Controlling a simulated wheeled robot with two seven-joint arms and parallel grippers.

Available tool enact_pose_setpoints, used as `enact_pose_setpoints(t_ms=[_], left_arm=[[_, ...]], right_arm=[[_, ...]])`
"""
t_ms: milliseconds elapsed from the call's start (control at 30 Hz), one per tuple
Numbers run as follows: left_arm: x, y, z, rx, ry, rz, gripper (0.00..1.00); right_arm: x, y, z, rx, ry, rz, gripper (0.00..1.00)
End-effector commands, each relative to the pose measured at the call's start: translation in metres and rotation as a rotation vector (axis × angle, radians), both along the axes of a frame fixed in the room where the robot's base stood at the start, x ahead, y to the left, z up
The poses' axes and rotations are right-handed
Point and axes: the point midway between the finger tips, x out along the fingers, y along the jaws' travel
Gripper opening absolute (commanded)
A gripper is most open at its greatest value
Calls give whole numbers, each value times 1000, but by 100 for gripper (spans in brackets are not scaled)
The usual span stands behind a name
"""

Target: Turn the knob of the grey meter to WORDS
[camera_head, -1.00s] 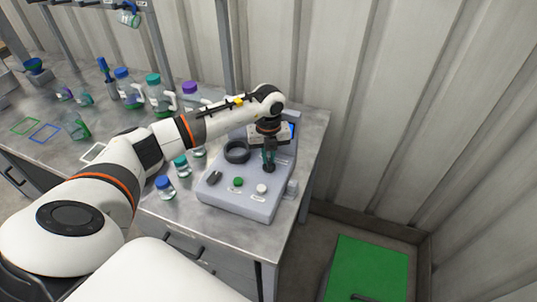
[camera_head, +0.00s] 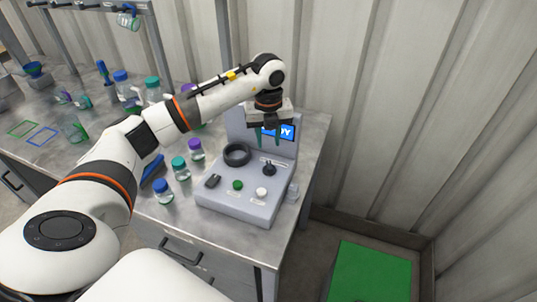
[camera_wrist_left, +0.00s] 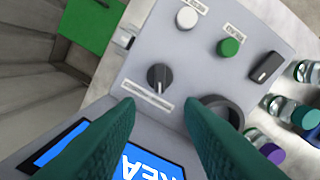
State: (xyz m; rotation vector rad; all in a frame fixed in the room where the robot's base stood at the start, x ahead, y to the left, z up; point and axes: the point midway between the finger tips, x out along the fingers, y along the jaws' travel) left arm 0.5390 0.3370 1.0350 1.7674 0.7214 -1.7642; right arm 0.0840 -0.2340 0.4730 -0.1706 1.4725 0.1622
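The grey meter (camera_head: 232,200) stands near the right end of the metal bench. Its dark knob (camera_head: 268,168) sits on the sloping panel and also shows in the left wrist view (camera_wrist_left: 159,77), with a label strip below it too small to read. The meter's blue screen (camera_head: 287,132) is lit, partly hidden behind my gripper. My left gripper (camera_head: 267,143) hangs above the panel, pointing down, its green fingers apart and empty. In the left wrist view the fingers (camera_wrist_left: 160,125) are spread, with the knob beyond them, untouched. My right gripper is not in view.
The panel also carries a green button (camera_head: 238,185), a white button (camera_head: 261,192), a black ring (camera_head: 237,154) and a dark switch (camera_head: 213,181). Several capped bottles, one blue-capped (camera_head: 163,191), stand left of the meter. A corrugated wall rises behind the bench.

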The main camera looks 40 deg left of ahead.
Motion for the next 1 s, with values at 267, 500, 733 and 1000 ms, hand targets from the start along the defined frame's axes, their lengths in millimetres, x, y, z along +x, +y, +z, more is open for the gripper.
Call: enact_pose_setpoints(t_ms=[267,500,733,1000], left_arm=[[0,0,38,0,-1,0,35],[0,0,45,-1,-1,0,35],[0,0,44,0,0,-1,35],[0,0,44,0,0,-1,35]], right_arm=[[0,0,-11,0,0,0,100],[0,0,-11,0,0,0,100],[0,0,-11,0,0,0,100],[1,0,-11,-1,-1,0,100]])
